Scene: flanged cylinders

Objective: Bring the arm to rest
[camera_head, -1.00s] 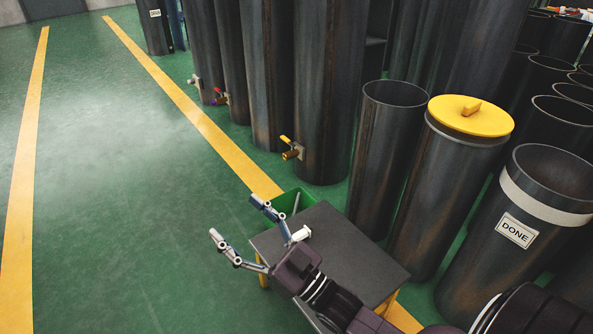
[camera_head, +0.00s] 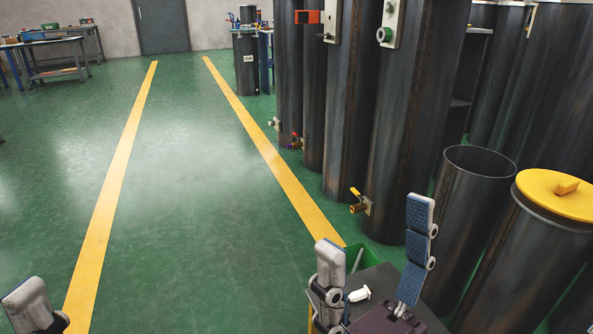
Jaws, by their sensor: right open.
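My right gripper (camera_head: 374,222) is at the bottom, right of centre. Its two fingers are spread wide and point up in the picture. Nothing is between them that I can see as held. It shows in front of a dark-topped stand, and I cannot tell how far above it is. A finger of my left gripper (camera_head: 30,303) shows in the bottom left corner over the floor. The rest of it is cut off, so its opening is hidden.
The dark stand (camera_head: 380,281) bears a small white fitting (camera_head: 359,294); a green bin (camera_head: 372,262) is behind. Tall dark cylinders (camera_head: 405,130) line the right, one with a yellow lid (camera_head: 560,193). A brass valve (camera_head: 361,207) sticks out. The lane between yellow lines is clear.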

